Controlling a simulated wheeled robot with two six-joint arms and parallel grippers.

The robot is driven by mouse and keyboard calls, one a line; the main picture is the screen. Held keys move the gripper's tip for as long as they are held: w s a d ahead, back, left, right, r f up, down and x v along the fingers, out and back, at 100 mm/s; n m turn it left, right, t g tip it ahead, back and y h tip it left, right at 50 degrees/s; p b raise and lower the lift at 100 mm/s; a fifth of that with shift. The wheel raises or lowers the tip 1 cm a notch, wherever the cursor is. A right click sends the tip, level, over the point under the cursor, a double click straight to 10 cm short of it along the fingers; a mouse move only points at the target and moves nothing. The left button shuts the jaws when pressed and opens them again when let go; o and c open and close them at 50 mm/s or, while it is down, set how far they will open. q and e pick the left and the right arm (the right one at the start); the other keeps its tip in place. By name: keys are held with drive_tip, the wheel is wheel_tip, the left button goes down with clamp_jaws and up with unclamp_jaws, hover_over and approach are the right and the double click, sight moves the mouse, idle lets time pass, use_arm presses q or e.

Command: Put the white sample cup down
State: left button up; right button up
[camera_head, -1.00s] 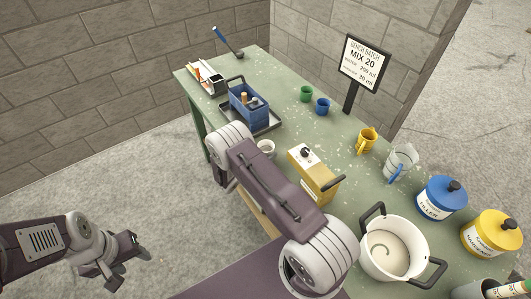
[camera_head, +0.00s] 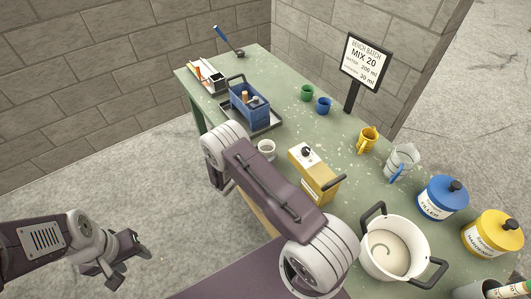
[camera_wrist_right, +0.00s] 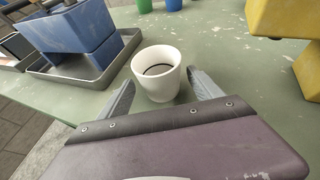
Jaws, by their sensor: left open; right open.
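The white sample cup (camera_head: 266,150) stands upright on the green table (camera_head: 281,136), near its left edge. In the right wrist view the white cup (camera_wrist_right: 157,78) sits just beyond and between the fingertips, with a dark line inside it. My right gripper (camera_wrist_right: 163,90) is open, with a finger to either side of the cup's near part; I cannot tell whether either touches it. In the head view my right arm hides that gripper. My left gripper (camera_head: 127,262) is open and empty over the floor, away from the table.
A blue caddy (camera_head: 247,104) on a grey tray (camera_head: 268,127) stands behind the cup. A yellow box (camera_head: 313,176) with a black handle is to its right. Green (camera_head: 307,92) and blue (camera_head: 323,105) cups stand farther back. A white pot (camera_head: 393,248) is at the front right.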

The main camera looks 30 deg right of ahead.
drive_tip(key=v, duration=1)
drive_tip(key=s+d+m+g, duration=0.1)
drive_tip(key=s, duration=0.1)
drive_tip(key=s+r+m+g, duration=0.1)
drive_tip(key=s+m, duration=0.1)
drive_tip(key=s+d+r+m+g, duration=0.1)
drive_tip(key=g, duration=0.1)
drive_tip(key=shift+s+d+m+y+b, duration=0.35)
drive_tip(key=shift+s+m+y+b, duration=0.05)
drive_tip(key=s+a+r+m+y, duration=0.3)
drive_tip(key=s+a+m+y, duration=0.1)
drive_tip(key=m, duration=0.5)
drive_tip(key=s+a+r+m+y, duration=0.3)
drive_tip(key=s+m+y, duration=0.4)
drive_tip(key=m, duration=0.3)
drive_tip(key=shift+s+a+r+g, duration=0.3)
drive_tip(key=shift+s+a+g, duration=0.1)
drive_tip(key=shift+s+a, duration=0.2)
